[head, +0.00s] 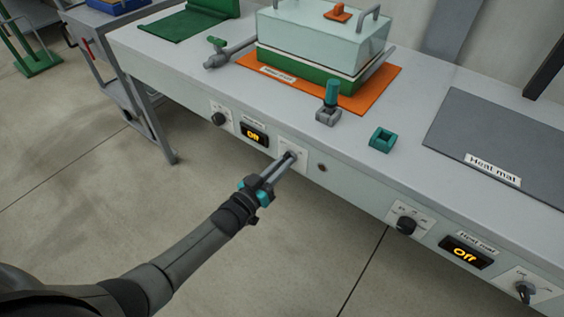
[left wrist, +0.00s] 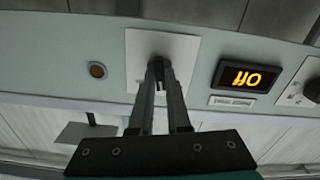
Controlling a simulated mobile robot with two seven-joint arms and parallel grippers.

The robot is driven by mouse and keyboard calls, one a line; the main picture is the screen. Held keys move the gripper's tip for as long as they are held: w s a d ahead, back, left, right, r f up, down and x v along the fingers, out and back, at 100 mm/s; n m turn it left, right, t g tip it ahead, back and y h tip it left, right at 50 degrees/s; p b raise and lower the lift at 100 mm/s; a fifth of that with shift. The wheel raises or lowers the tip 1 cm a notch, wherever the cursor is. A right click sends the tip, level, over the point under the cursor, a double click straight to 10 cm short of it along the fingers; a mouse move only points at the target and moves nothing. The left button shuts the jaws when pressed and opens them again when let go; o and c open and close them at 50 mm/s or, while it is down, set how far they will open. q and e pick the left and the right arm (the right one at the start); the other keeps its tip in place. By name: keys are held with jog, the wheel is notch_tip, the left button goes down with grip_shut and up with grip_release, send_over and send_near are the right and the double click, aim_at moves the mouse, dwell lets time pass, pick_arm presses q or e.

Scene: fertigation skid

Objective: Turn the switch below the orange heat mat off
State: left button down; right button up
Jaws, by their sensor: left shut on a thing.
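The orange heat mat (head: 384,84) lies on the bench with a green tray (head: 305,77) under a clear lidded cover (head: 320,38) on it. My left gripper (head: 289,157) reaches this plate and is shut on the dark switch knob (left wrist: 160,64), which the fingers mostly hide. In the left wrist view the plate (left wrist: 188,56) sits beside the display (left wrist: 245,77), which appears upside down there. My right gripper is not in view.
A dial (head: 218,118) sits left of the display. A second grey heat mat (head: 500,135) has its own dial (head: 406,225), "Off" display (head: 465,252) and switch (head: 525,290) at right. A teal-handled tool (head: 331,95) and a teal block (head: 382,139) stand on the bench.

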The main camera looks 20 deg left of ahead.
pick_arm(q)
jog(key=n, duration=0.6)
jog(key=shift+a, duration=0.1)
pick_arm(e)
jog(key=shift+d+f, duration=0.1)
pick_arm(q)
jog(key=shift+n, duration=0.4)
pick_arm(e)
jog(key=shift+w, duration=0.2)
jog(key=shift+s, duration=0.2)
pick_arm(q)
jog(key=c, duration=0.9)
grip_release()
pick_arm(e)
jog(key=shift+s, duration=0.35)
pick_arm(q)
jog(key=shift+s, duration=0.1)
